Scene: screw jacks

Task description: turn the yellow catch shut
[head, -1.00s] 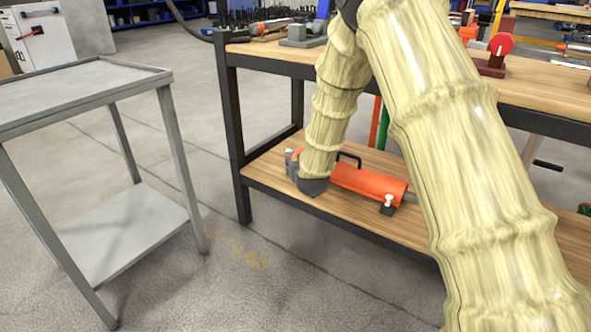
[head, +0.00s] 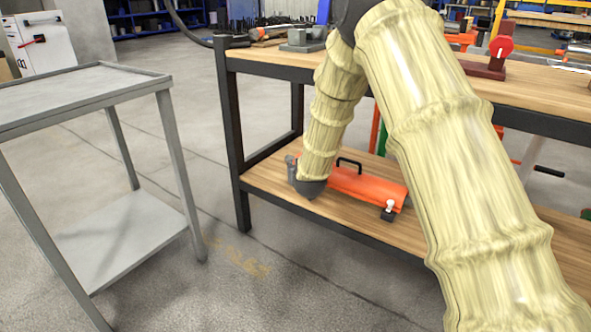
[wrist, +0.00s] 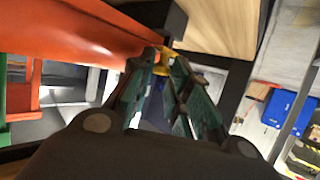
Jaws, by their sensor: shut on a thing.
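My gripper (wrist: 166,62) is shut on the catch. Its dark green fingers hide most of the catch, so I cannot tell how far it is turned.
The lower shelf (head: 262,180) has bare wood around the cylinder. The bench's dark front leg (head: 234,140) stands left of my wrist. A grey cart (head: 168,79) stands further left across open floor. The bench top (head: 540,88) overhangs the shelf and carries a red round piece (head: 501,46).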

